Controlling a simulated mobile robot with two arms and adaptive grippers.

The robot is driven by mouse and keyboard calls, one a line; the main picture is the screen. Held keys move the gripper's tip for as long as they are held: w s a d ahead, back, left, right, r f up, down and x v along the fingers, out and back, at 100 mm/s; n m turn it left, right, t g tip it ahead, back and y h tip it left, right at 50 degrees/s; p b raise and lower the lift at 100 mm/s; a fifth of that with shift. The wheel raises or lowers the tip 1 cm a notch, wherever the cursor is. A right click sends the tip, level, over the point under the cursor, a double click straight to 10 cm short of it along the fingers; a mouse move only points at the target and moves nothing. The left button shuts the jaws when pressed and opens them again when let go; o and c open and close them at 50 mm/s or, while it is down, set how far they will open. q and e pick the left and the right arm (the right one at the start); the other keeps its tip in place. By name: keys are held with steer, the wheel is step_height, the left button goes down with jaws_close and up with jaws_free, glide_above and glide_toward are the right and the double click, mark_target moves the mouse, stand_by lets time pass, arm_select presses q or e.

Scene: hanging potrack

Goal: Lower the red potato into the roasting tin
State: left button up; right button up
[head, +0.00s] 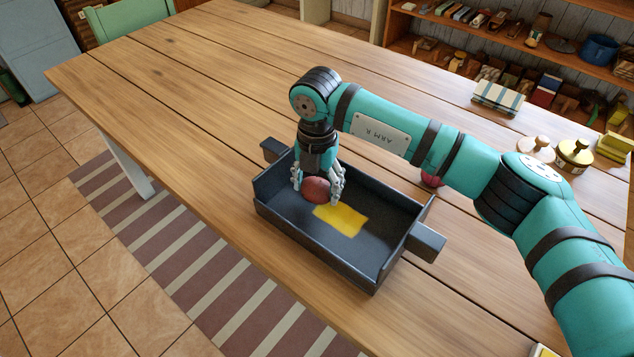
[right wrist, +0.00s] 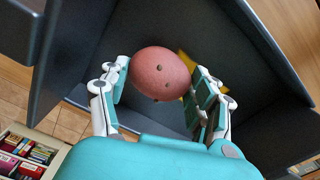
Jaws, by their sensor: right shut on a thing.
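The red potato (head: 316,190) is between the fingers of my right gripper (head: 318,187), inside the walls of the dark roasting tin (head: 290,226). In the right wrist view the potato (right wrist: 159,74) sits between both fingers of the right gripper (right wrist: 160,95), with the tin's dark walls (right wrist: 262,50) around it. I cannot tell whether the potato touches the tin's floor. A yellow patch (head: 341,219) lies on the tin floor just right of the potato. My left gripper is not in view.
The tin stands on a wooden table (head: 200,100) near its front edge. A red round thing (head: 431,179) shows partly behind my right arm. Jars (head: 574,155) and a striped box (head: 498,97) stand at the back right. The table's left part is clear.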

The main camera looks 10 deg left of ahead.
mark_target(318, 182)
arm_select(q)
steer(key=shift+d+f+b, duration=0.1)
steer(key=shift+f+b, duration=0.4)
arm_select(e)
steer(key=shift+f, duration=0.75)
steer(key=o, duration=1.3)
steer(key=shift+r, duration=0.15)
step_height(318, 182, up, 7)
steer(key=shift+d+r, duration=0.1)
steer(key=shift+r, duration=0.05)
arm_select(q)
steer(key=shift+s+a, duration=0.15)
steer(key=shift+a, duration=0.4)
arm_select(e)
steer(key=shift+r, duration=0.25)
